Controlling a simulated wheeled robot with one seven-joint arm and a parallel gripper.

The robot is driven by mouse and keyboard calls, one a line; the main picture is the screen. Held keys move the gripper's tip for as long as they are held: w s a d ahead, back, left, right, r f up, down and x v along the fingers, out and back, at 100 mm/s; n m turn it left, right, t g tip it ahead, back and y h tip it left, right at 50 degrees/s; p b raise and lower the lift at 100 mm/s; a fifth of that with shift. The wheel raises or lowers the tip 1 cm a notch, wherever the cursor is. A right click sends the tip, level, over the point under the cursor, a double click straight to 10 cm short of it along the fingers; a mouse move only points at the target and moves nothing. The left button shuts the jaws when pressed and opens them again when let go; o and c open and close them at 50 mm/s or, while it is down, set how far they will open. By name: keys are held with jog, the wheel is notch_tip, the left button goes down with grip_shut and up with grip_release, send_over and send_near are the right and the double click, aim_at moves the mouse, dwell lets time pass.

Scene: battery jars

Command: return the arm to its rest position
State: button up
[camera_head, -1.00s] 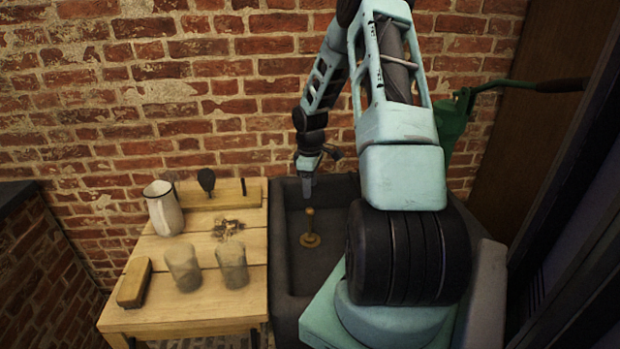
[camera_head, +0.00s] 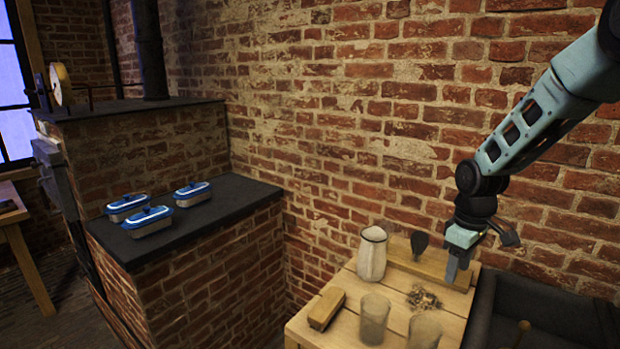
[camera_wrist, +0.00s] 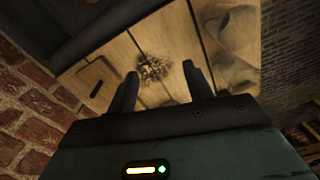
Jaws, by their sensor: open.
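My gripper (camera_head: 458,270) is at the right in the head view, pointing down above the right edge of the wooden table (camera_head: 343,335). Its arm reaches in from the upper right. In the wrist view the two fingers of my gripper (camera_wrist: 160,88) stand apart with nothing between them. Past the fingertips, the table top carries a small heap of brown scraps (camera_wrist: 152,67), which also shows in the head view (camera_head: 423,299).
On the table are a white pitcher (camera_head: 372,254), two cloudy glass jars (camera_head: 374,319) (camera_head: 424,332) and a wooden block (camera_head: 326,308). A dark sink (camera_head: 545,305) adjoins at right. Several blue-lidded containers (camera_head: 150,222) sit on a dark ledge (camera_head: 215,222) at left. A brick wall stands behind.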

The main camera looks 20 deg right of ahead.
jog(key=s+a+r+n, duration=0.1)
jog(key=s+a+r, duration=0.25)
jog(key=a, duration=0.75)
jog(key=s+a+r+n, duration=0.15)
jog(key=s+a, duration=0.25)
jog(key=a, duration=0.7)
jog(key=s+a+r, duration=0.1)
jog(key=s+a, duration=0.4)
jog(key=s, duration=0.3)
jog(key=s+a, duration=0.5)
jog(key=s, duration=0.2)
jog(key=shift+s+r, duration=0.4)
jog(key=shift+a+n, duration=0.1)
jog(key=shift+n, duration=0.15)
